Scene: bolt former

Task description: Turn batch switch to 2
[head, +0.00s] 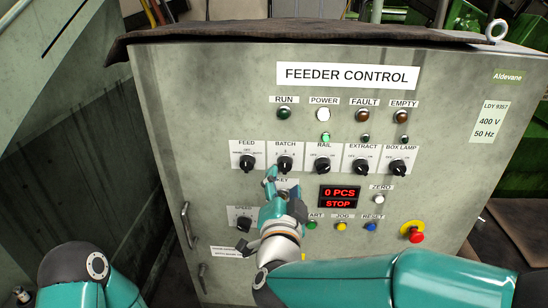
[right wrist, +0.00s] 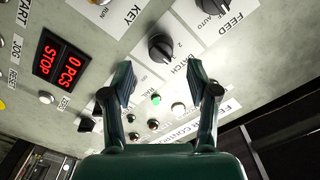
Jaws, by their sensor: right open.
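The batch switch (head: 285,163) is a black rotary knob on a white plate labelled BATCH, second from the left in the upper knob row. It also shows in the right wrist view (right wrist: 160,47), beyond the fingertips. Which position its pointer marks is too small to tell. My right gripper (head: 270,178) is just below and left of the batch switch in the head view. In the right wrist view its two fingers (right wrist: 160,78) are spread apart with nothing between them. My left arm shows at the lower left, but its gripper does not.
The feed knob (head: 247,163) and rail knob (head: 322,165) flank the batch switch closely. The speed knob (head: 243,222) and a partly hidden key plate lie below. A display (head: 339,197) reads 0 PCS and STOP. A red emergency button (head: 413,231) sticks out at the lower right.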

